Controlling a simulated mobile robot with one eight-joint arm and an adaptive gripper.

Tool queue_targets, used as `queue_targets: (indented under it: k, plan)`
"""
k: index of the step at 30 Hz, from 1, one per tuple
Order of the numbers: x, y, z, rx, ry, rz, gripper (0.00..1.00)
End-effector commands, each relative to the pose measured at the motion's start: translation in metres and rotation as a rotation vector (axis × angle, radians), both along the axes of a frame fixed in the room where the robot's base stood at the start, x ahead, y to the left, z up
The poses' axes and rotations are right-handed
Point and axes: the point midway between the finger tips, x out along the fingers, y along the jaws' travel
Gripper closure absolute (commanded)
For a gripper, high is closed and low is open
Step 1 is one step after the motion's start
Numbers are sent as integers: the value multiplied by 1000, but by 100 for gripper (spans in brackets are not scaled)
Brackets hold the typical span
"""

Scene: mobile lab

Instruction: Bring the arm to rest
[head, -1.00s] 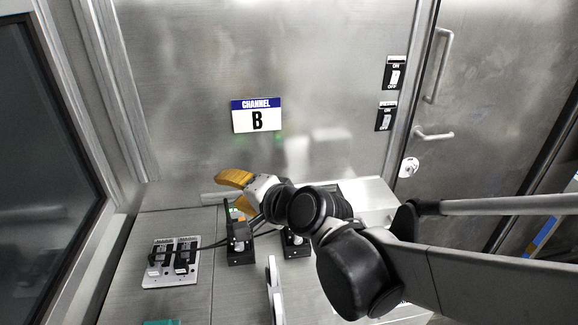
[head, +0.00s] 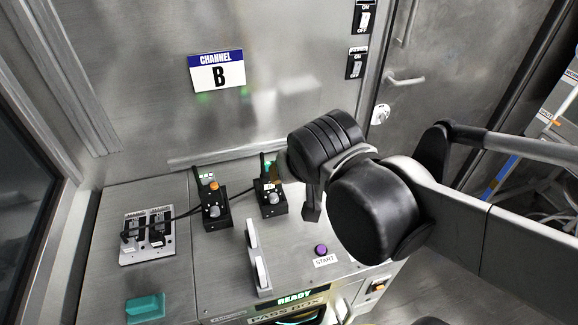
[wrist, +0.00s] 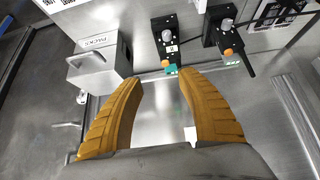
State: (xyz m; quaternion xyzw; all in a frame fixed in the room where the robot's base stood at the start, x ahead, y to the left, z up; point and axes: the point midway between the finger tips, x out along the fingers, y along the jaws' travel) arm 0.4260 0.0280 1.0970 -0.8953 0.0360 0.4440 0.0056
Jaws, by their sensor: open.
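My gripper (wrist: 160,77) shows in the wrist view with its two ribbed orange fingers apart and nothing between them. Beyond the fingertips are the metal bench and panel, with two black knob units close by.
Black knob units (head: 213,210) (head: 270,200), a switch plate (head: 148,238) and a teal block (head: 145,308) sit on the bench. A purple START button (head: 321,250) lies near my arm. A grey box (wrist: 97,66) appears left in the wrist view. A CHANNEL B sign (head: 217,72) hangs behind.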

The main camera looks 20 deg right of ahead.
Motion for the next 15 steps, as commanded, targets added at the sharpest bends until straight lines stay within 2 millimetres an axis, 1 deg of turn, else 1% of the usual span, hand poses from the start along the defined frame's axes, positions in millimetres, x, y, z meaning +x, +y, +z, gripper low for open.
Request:
queue_targets:
  k: [3,11,13,15]
  plan:
    - [5,2,-1,-9,-2,-3,55]
    - [6,2,-1,-8,-4,-6,55]
    - [5,1,-1,-8,-3,-5,55]
    - [-4,-3,-2,-4,3,-1,55]
